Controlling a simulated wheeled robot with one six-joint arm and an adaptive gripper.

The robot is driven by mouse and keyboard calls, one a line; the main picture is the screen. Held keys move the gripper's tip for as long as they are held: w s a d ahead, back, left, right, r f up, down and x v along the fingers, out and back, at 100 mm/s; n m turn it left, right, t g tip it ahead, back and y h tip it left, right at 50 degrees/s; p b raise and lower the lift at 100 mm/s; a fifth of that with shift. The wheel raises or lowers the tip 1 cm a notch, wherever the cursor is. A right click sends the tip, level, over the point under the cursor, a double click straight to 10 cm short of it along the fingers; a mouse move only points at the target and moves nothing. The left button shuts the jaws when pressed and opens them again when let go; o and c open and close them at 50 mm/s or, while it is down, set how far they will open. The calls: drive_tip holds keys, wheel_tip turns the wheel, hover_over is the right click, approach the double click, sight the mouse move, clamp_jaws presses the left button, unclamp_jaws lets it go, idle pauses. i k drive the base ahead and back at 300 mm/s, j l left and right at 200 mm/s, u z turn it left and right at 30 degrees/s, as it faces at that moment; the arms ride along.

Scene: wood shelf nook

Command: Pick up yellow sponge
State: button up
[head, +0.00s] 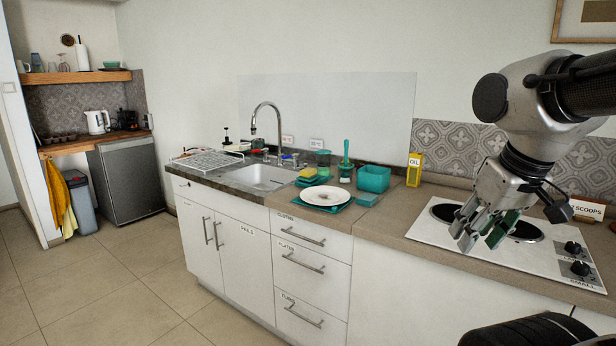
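The yellow sponge (309,172) is a small block on the counter just right of the sink, behind a white plate (325,195). Green shows beneath and in front of it; I cannot tell whether that is part of the sponge or another thing. My gripper (482,239) hangs above the white hob at the right, pointing down. It is well to the right of the sponge and apart from it. Its fingers look spread, with nothing seen between them.
The plate lies on a teal mat (347,207). A teal tub (374,178), a green brush (346,160) and a yellow oil carton (414,169) stand close by. The sink (265,176) with its tall tap is left. The counter between carton and hob (560,262) is clear.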

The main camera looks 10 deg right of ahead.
sight(308, 173)
drive_tip(key=i+j+z, duration=0.15)
drive_tip(key=i+j, duration=0.2)
drive_tip(key=i+j+z, duration=0.15)
drive_tip(key=i+j, duration=0.15)
drive_tip(key=i+j+z, duration=0.1)
drive_tip(key=i+j, duration=0.2)
drive_tip(key=j, duration=0.15)
drive_tip(key=i+j+z, duration=0.15)
drive_tip(key=j, duration=0.25)
drive_tip(key=i+j+z, duration=0.15)
drive_tip(key=i+j, duration=0.2)
drive_tip(key=j, duration=0.15)
drive_tip(key=i+j+z, duration=0.15)
drive_tip(key=j, duration=0.3)
drive_tip(key=i+j+z, duration=0.15)
drive_tip(key=i+j, duration=0.15)
drive_tip(key=j, duration=0.25)
drive_tip(key=i+j+z, duration=0.1)
drive_tip(key=j, duration=0.4)
drive_tip(key=i, duration=0.05)
